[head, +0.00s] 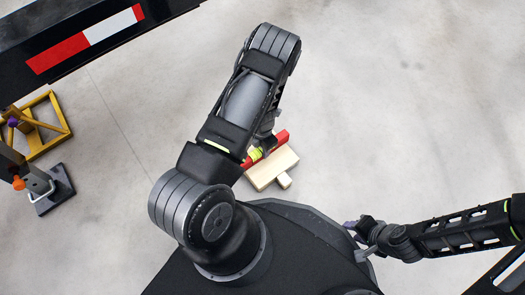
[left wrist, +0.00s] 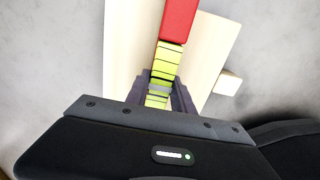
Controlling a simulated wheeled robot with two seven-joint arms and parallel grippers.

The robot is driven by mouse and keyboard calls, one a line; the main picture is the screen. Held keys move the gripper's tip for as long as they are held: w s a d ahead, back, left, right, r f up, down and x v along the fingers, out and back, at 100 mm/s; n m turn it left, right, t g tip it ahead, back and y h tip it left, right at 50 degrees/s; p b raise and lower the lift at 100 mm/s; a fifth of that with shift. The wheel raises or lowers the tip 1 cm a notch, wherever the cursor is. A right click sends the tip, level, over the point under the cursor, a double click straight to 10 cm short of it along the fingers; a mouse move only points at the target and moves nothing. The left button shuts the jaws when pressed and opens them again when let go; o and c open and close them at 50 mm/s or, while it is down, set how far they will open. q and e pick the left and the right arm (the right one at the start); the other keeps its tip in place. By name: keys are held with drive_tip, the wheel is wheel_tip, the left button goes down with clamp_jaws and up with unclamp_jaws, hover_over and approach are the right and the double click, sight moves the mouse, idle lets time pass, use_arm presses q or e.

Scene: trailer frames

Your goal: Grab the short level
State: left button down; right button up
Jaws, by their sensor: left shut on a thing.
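The short level (head: 281,136) is a narrow bar with red and yellow-green parts; its red end (left wrist: 179,20) shows at the top of the left wrist view. My left gripper (left wrist: 160,92) is shut on its yellow-green part. In the head view my left gripper (head: 259,151) is partly hidden by my own arm, and so is part of the level. The level is over a pale wooden piece (head: 273,170); I cannot tell whether they touch. My right gripper (head: 356,240) is at the lower right, its fingers apart and empty, away from the level.
A black beam with red and white marking (head: 86,39) crosses the upper left. A yellow frame (head: 62,117) and a dark stand (head: 54,196) are at the left. The pale wooden piece also shows in the left wrist view (left wrist: 125,50). The grey floor at the upper right is clear.

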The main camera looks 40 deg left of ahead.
idle(0.4)
use_arm(q)
wheel_tip(320, 180, up, 9)
drive_tip(key=p, duration=0.4)
drive_tip(key=shift+r+p, duration=0.45)
drive_tip(key=shift+r, duration=0.1)
